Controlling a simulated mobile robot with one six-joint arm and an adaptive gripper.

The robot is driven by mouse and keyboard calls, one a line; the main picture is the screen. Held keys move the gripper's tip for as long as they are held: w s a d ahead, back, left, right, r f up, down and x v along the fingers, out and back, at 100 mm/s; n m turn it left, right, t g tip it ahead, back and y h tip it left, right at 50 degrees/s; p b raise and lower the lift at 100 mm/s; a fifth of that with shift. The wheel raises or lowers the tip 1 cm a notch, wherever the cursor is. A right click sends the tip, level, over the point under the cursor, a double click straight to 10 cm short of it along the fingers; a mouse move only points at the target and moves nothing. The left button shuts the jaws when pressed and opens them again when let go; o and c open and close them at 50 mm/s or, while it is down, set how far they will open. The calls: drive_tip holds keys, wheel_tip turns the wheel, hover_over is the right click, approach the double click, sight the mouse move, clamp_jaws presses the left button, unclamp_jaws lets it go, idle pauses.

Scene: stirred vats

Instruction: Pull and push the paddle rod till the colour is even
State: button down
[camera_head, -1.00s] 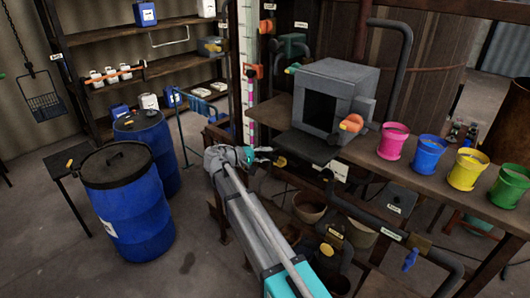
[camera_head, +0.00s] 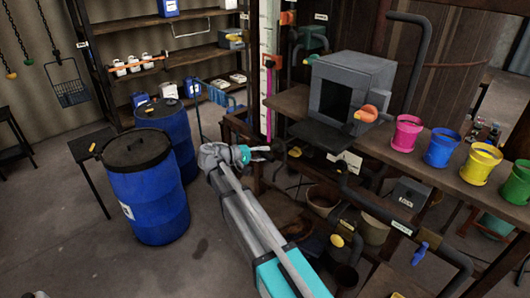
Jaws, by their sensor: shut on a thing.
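My gripper (camera_head: 262,152) is at the centre, at the left end of the wooden stand, low beside the foot of the tall pale gauge strip (camera_head: 268,85). Its jaws are shut on a slim piece, apparently the end of the paddle rod, which is too small and too covered to make out clearly. The large brown wooden vat (camera_head: 460,70) stands behind the stand. The paddle and the liquid inside are hidden, so the colour there cannot be seen.
A grey open-fronted box (camera_head: 375,72) sits on the bench, with pink (camera_head: 405,134), blue (camera_head: 442,148) and yellow (camera_head: 482,163) pots to its right. Pipes and valves crowd below. Blue drums (camera_head: 150,200) stand left; the floor before them is clear.

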drive_tip(key=shift+w+d, duration=0.1)
drive_tip(key=shift+d, duration=0.05)
drive_tip(key=shift+c, duration=2.2)
unclamp_jaws()
drive_tip(key=shift+w+d, duration=0.1)
drive_tip(key=shift+w, duration=0.05)
